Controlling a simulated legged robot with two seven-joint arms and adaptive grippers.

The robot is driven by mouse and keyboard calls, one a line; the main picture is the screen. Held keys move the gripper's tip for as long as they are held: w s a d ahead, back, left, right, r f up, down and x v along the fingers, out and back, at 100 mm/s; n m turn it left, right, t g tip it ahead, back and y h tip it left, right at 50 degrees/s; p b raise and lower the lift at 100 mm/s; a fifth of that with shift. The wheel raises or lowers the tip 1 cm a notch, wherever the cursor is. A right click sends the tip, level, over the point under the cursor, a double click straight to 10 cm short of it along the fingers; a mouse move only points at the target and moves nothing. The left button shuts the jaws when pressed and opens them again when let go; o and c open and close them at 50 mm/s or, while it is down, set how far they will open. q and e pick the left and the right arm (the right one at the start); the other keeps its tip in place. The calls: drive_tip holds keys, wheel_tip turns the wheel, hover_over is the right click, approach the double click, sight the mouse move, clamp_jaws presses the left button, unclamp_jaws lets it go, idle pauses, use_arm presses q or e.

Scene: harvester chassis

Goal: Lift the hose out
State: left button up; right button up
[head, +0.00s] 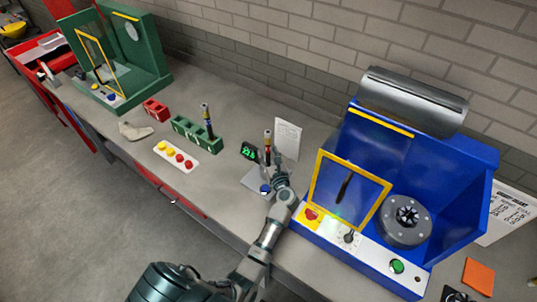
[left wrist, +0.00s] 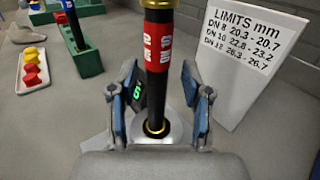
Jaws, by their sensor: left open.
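A dark hose with a red label band and gold-coloured fittings (left wrist: 158,65) stands upright in the left wrist view, its lower end in a round pale seat (left wrist: 172,130). It also shows in the head view (head: 267,142), beside a small black display with green digits (head: 249,151). My left gripper (left wrist: 163,106) is open, with one blue-padded finger on each side of the hose and gaps between. In the head view the left gripper (head: 278,176) is just in front of the hose. My right gripper is not in view.
A white limits card (head: 287,140) stands close behind the hose. A blue machine with a yellow-framed guard (head: 328,236) is to the right. Green blocks (head: 190,130) holding another hose (head: 206,118) and a white tray (head: 172,160) of red and yellow caps are to the left.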

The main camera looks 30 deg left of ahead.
use_arm(q)
drive_tip(key=shift+s+d, duration=0.1)
drive_tip(key=shift+d, duration=0.1)
drive_tip(key=shift+c, duration=1)
drive_tip(key=c, duration=0.4)
drive_tip(key=shift+a, duration=0.15)
clamp_jaws()
drive_tip(key=shift+a, duration=0.2)
